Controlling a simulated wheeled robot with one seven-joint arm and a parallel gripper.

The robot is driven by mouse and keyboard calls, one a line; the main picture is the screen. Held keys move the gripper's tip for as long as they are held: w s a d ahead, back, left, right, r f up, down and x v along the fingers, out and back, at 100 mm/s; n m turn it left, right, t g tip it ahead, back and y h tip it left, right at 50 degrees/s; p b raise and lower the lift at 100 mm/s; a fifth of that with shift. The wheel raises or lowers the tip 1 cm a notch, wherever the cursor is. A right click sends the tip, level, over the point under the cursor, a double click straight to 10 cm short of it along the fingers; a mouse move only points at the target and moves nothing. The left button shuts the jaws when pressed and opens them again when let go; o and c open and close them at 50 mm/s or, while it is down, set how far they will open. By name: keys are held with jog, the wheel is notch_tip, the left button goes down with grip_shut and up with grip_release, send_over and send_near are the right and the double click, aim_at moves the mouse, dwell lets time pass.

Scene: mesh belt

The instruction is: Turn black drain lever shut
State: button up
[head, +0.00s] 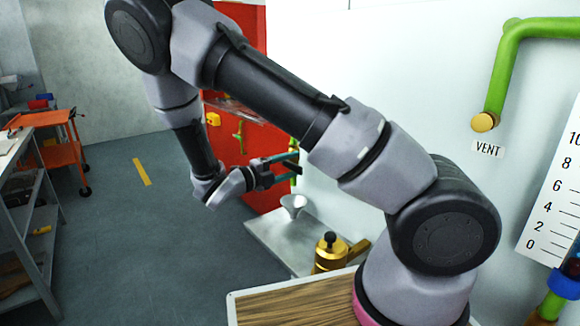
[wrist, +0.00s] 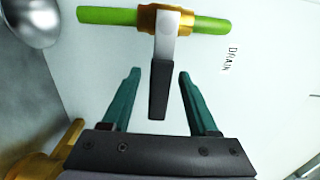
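The black drain lever (wrist: 158,92) shows in the wrist view, hanging from a brass valve body (wrist: 166,20) on a green pipe (wrist: 110,15). Its grip stands at right angles to the pipe in the picture. A "DRAIN" label (wrist: 230,61) is on the white wall beside it. My gripper (wrist: 157,75) is open, with one teal finger on each side of the lever's black grip and a gap on both sides. In the head view my gripper (head: 292,165) is near the white wall above a funnel; the lever is hard to make out there.
A white funnel (head: 293,205) stands on a grey metal surface (head: 262,232) below my gripper. A brass fitting (head: 329,253) with a black knob is nearer, beside a wooden top (head: 290,305). A red door (head: 262,150) is behind.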

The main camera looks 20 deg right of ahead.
jog(key=v, duration=1)
jog(key=shift+s+a, duration=0.15)
jog(key=shift+a, duration=0.25)
jog(key=s+d+r+m+g+y, duration=0.35)
jog(key=d+m+y, duration=0.2)
jog(key=m, duration=0.45)
jog(key=s+d+r+m+g+y, duration=0.3)
jog(key=d+r+m+g+y, duration=0.25)
jog(key=m, duration=0.55)
jog(key=s+d+r+m+t+y, duration=0.1)
jog(key=s+r+m+t+y, duration=0.2)
jog(key=r+m, duration=0.5)
jog(key=s+d+r+m+t+y, duration=0.2)
jog(key=s+r+m+t+y, duration=0.2)
jog(key=m, duration=1.1)
notch_tip(320, 180, up, 4)
jog(key=shift+s+d+f+m+t+y, duration=0.15)
jog(key=shift+s+m+t+y, duration=0.3)
jog(key=shift+t, duration=0.65)
